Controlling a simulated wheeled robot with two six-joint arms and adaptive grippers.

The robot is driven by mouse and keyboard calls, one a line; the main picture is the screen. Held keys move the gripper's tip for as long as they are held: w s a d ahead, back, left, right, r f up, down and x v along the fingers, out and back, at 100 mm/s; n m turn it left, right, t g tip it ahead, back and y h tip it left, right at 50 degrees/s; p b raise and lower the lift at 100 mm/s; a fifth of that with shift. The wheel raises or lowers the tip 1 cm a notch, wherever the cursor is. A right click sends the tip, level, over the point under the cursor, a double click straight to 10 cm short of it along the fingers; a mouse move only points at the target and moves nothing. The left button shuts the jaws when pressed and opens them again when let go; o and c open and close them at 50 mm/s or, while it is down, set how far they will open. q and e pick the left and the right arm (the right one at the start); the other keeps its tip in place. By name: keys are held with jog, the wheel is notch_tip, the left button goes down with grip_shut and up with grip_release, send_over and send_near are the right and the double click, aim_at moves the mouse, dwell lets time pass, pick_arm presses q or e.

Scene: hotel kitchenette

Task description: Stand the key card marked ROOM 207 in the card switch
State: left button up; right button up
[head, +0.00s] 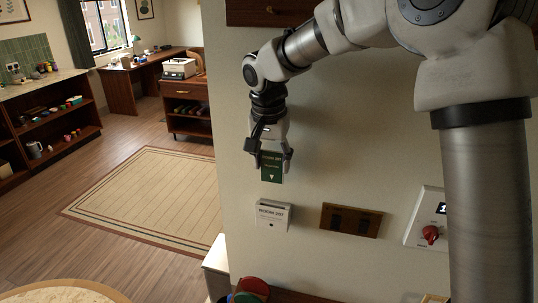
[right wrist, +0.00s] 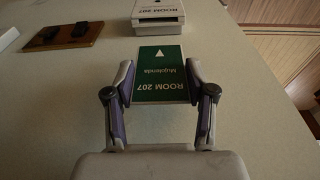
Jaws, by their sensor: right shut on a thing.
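The green key card marked ROOM 207 (right wrist: 160,72) is held upright between the fingers of my right gripper (head: 271,160). Its white arrow points down in the head view, away from the gripper. The card also shows in the head view (head: 271,170). The white card switch (head: 272,216), marked with a room label, is on the wall below the card, with a clear gap between them. The switch shows at the top of the right wrist view (right wrist: 162,12). My right gripper is shut on the card's side edges. My left gripper is not in view.
A white panel with a red knob (head: 430,234) is further right. Below are a white ledge (head: 216,256) and red and green round items (head: 252,288). A rug (head: 150,195) lies on the floor at left.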

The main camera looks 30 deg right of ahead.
jog(key=shift+a+f, duration=0.1)
jog(key=shift+f, duration=0.3)
jog(key=shift+s+d+f+b, duration=0.1)
jog(key=shift+d+f+b, duration=0.05)
jog(key=shift+f+b, duration=0.4)
jog(key=shift+d+f+b, duration=0.15)
jog(key=shift+f+b, duration=0.25)
jog(key=shift+b, duration=0.1)
pick_arm(q)
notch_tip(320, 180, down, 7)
jog(key=b, duration=0.5)
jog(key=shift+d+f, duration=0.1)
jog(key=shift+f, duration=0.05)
pick_arm(e)
send_over(273, 207)
jog(key=f, duration=0.5)
jog(key=shift+w+f, duration=0.2)
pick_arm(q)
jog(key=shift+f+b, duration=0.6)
pick_arm(e)
jog(key=shift+f, duration=1.15)
jog(key=o, duration=0.8)
jog(key=shift+o, duration=0.2)
